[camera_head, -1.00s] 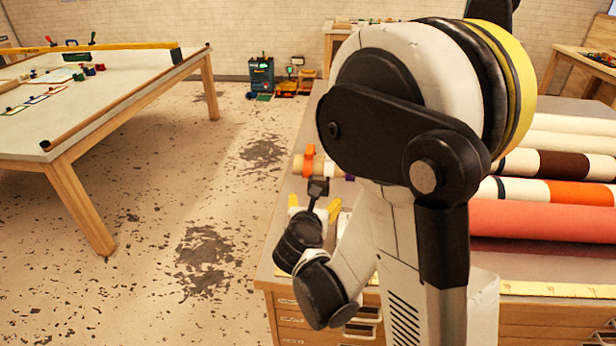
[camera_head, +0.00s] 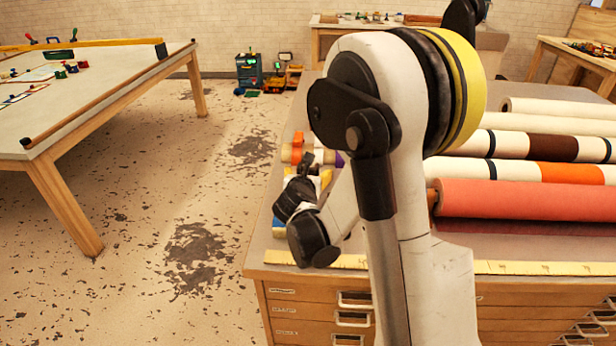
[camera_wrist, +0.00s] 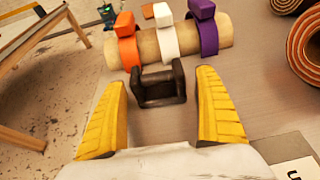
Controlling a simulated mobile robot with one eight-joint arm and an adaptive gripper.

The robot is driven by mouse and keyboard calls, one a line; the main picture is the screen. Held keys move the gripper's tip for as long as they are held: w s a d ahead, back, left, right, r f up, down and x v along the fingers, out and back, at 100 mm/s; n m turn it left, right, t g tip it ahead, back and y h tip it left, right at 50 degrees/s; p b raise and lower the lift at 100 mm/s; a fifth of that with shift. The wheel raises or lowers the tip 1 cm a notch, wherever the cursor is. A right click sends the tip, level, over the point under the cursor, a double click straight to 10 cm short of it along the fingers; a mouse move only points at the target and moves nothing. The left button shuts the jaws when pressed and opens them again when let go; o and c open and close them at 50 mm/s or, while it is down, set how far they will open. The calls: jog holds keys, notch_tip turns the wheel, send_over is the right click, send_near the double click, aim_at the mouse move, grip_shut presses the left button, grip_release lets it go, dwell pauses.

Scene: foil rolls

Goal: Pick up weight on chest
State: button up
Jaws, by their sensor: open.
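The weight (camera_wrist: 160,85) is a dark, blocky metal piece with a handle-like frame, seen in the wrist view on the grey top of the drawer chest (camera_wrist: 245,105). My gripper (camera_wrist: 165,97) is open, its two yellow fingers on either side of the weight's near end. The weight lies between and slightly beyond the fingertips, and I cannot tell whether they touch it. In the head view my gripper (camera_head: 322,178) is above the left part of the chest (camera_head: 300,300), mostly hidden by my arm. The weight is not clear there.
Behind the weight lies a pale tube (camera_wrist: 160,45) with orange, white and purple clamps. Large rolls, including a coral one (camera_head: 525,198), cover the chest's right side. A yellow ruler (camera_head: 540,267) runs along its front edge. Another table (camera_head: 95,105) stands left across open floor.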

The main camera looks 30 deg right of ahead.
jog(key=c, duration=1.5)
jog(key=shift+r, duration=0.1)
